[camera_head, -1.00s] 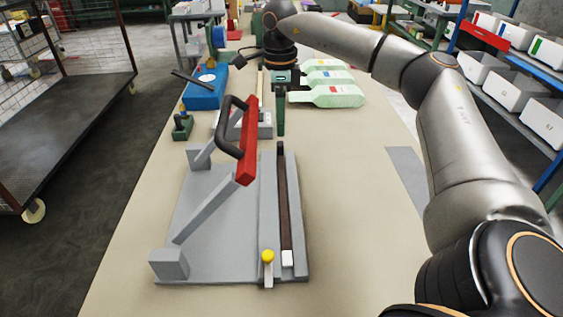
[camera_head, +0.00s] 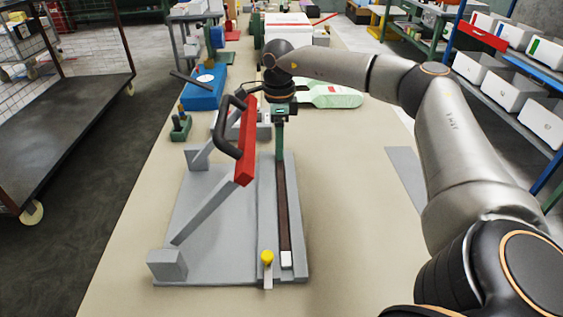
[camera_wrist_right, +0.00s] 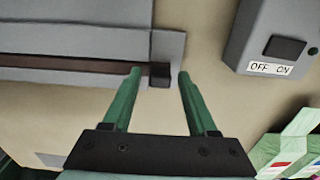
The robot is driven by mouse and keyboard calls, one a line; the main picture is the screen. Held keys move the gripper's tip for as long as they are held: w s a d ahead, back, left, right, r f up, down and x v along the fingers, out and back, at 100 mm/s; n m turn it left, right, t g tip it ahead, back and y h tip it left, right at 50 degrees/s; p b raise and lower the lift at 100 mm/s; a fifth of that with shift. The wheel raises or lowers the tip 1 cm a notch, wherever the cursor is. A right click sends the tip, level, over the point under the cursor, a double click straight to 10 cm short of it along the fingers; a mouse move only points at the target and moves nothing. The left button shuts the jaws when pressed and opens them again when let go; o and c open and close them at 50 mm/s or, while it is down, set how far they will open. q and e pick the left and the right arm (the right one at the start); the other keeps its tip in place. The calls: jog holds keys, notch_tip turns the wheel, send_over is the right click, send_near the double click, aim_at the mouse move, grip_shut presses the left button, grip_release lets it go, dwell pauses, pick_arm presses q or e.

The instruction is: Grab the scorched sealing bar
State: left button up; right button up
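The sealing bar (camera_head: 283,215) is a long dark brown strip. It lies in the grey press base (camera_head: 215,240), with a white block at its near end. In the right wrist view the bar (camera_wrist_right: 75,63) ends in a dark block. My right gripper (camera_head: 280,152) is at the bar's far end. In the right wrist view its green fingers (camera_wrist_right: 160,73) are open, one on each side of the dark end block in the picture. Whether they touch it I cannot tell. My left gripper is not in view.
A raised press arm with a red bar (camera_head: 246,145) and black handle stands just left of the gripper. A grey OFF/ON box (camera_wrist_right: 265,40) is near the fingers. Pale green pouches (camera_head: 330,95) lie behind.

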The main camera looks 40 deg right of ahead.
grip_shut()
jog(key=shift+r, duration=0.1)
dwell(0.5)
